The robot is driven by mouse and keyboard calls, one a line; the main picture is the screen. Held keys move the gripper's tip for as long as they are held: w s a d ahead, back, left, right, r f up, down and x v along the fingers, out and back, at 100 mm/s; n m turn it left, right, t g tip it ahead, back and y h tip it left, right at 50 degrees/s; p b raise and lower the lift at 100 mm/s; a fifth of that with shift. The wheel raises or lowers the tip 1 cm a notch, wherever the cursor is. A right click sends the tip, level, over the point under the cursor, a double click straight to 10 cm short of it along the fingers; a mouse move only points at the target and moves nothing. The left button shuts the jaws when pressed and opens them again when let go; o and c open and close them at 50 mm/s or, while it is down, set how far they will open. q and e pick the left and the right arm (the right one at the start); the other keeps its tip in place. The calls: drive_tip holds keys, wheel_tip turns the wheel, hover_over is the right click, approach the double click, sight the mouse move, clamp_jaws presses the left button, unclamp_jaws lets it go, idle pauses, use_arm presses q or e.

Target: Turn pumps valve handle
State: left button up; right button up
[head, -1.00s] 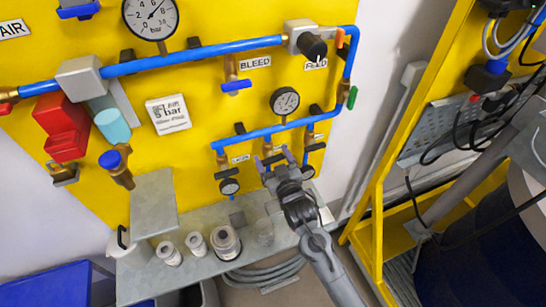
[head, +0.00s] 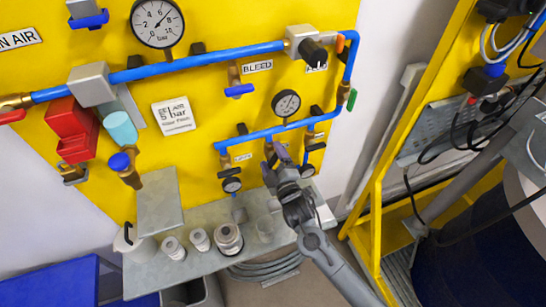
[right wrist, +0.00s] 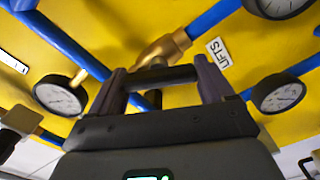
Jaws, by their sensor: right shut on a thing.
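A brass valve (right wrist: 162,50) sits on the lower blue pipe of the yellow panel, with a dark bar-shaped handle (right wrist: 165,77). In the right wrist view my right gripper (right wrist: 163,84) has one finger at each end of this handle and is shut on it. In the head view my right gripper (head: 275,150) is against the panel below the lower blue pipe (head: 262,134), between two side branches, and hides most of the valve. A label (right wrist: 218,52) beside the valve seems to read LIFTS; I cannot tell a PUMPS label. My left gripper is not in view.
Small gauges (head: 232,185) and (head: 307,171) hang on either side of my gripper, and another gauge (head: 286,103) is above. A grey shelf (head: 150,277) below carries several cylindrical parts. A yellow frame (head: 375,200) stands to the right.

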drive_tip(key=n, duration=0.5)
drive_tip(key=shift+f+p, duration=0.15)
drive_tip(key=shift+p, duration=0.2)
drive_tip(key=shift+n, duration=0.4)
drive_tip(key=o, duration=0.9)
drive_tip(key=shift+s, duration=0.15)
